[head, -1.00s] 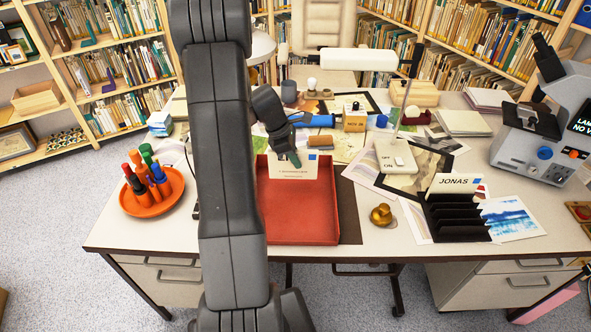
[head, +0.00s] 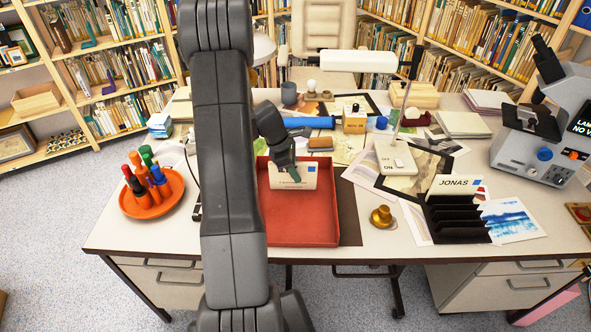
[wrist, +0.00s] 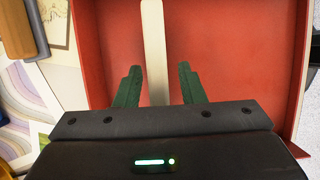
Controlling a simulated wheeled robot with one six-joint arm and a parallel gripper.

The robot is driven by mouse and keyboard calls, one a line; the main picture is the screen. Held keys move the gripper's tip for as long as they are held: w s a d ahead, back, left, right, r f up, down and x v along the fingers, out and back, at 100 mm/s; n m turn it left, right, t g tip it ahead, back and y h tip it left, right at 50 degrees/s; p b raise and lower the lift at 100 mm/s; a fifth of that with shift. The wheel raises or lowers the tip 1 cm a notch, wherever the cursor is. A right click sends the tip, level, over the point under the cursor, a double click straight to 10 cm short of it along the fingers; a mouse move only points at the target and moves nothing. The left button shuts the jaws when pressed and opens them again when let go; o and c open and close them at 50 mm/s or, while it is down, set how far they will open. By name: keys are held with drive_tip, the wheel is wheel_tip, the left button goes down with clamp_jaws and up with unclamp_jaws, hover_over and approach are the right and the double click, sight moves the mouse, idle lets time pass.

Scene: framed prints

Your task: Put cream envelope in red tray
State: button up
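The cream envelope (head: 306,177) stands on edge inside the red tray (head: 300,230), toward its back, with its blue stamp corner up. Part of it is hidden behind my gripper in the head view. In the wrist view the envelope (wrist: 154,50) shows edge-on as a pale strip over the red tray floor (wrist: 235,60). My gripper (wrist: 158,68) has its two green fingers apart, one on each side of the strip, with a clear gap at the right finger. It also shows in the head view (head: 294,173), at the envelope.
An orange dish of markers (head: 150,208) stands left of the tray. Right of it are a brass object (head: 382,216), a lamp base (head: 396,158) and a black sorter (head: 455,220) with a JONAS card. A blue cylinder (head: 308,122) lies behind.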

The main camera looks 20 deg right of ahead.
drive_tip(key=v, duration=1.2)
drive_tip(key=shift+r, duration=0.15)
